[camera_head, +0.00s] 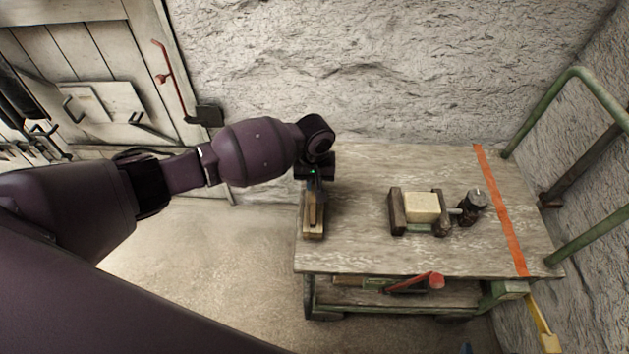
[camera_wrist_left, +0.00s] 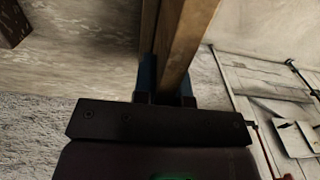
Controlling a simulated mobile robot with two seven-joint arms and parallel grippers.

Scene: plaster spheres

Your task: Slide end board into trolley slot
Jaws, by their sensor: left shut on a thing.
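The end board (camera_head: 313,218) is a narrow wooden piece at the left edge of the trolley's grey wooden top (camera_head: 355,250). My left gripper (camera_head: 314,182) is shut on it from above and behind. In the left wrist view the end board (camera_wrist_left: 183,35) runs upright between the two dark fingers (camera_wrist_left: 167,82). I cannot tell whether the board touches the trolley top or sits in a slot; the slot is not visible. My right gripper is not in view.
A wooden cradle (camera_head: 397,213) holding a pale block (camera_head: 422,207) stands mid-top beside a dark round fitting (camera_head: 473,204). An orange strip (camera_head: 500,210) crosses the right side, near a green handle rail (camera_head: 545,110). A red-ended tool (camera_head: 428,281) lies on the lower shelf.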

